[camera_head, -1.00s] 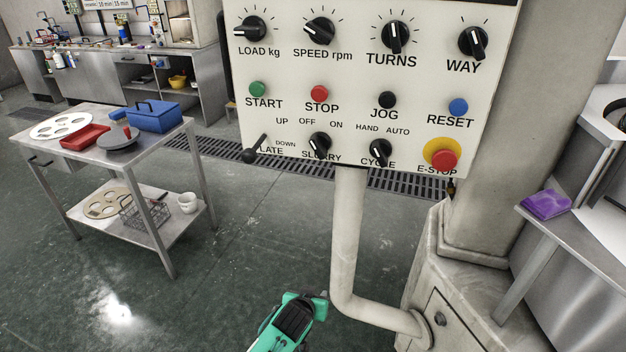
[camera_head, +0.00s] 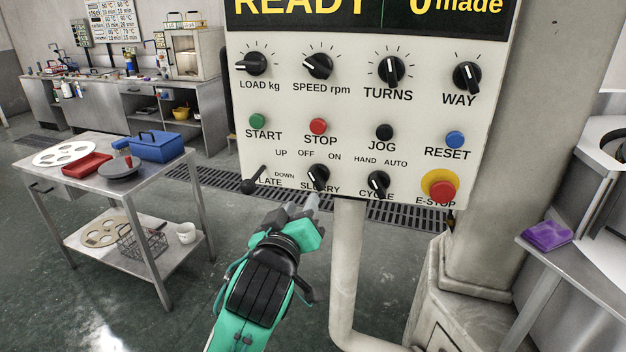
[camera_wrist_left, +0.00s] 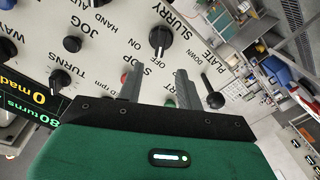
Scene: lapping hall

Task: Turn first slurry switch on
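The black slurry switch (camera_head: 318,175) is a small knob in the bottom row of the white control panel (camera_head: 350,112), with OFF and ON printed above it. In the left wrist view the slurry switch (camera_wrist_left: 161,38) lies just beyond the fingertips, and its white mark appears to point to the OFF side. My left gripper (camera_head: 311,203) is just below and in front of the switch in the head view. In the left wrist view the left gripper (camera_wrist_left: 159,70) has its two fingers apart with nothing between them. Contact with the switch is not visible. My right gripper is not in view.
The plate lever (camera_head: 254,181) is left of the slurry switch and the cycle switch (camera_head: 378,184) is right of it. The red E-stop (camera_head: 442,190) is at the panel's lower right. A steel cart (camera_head: 58,183) stands at left. The panel's pipe (camera_head: 346,260) runs below.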

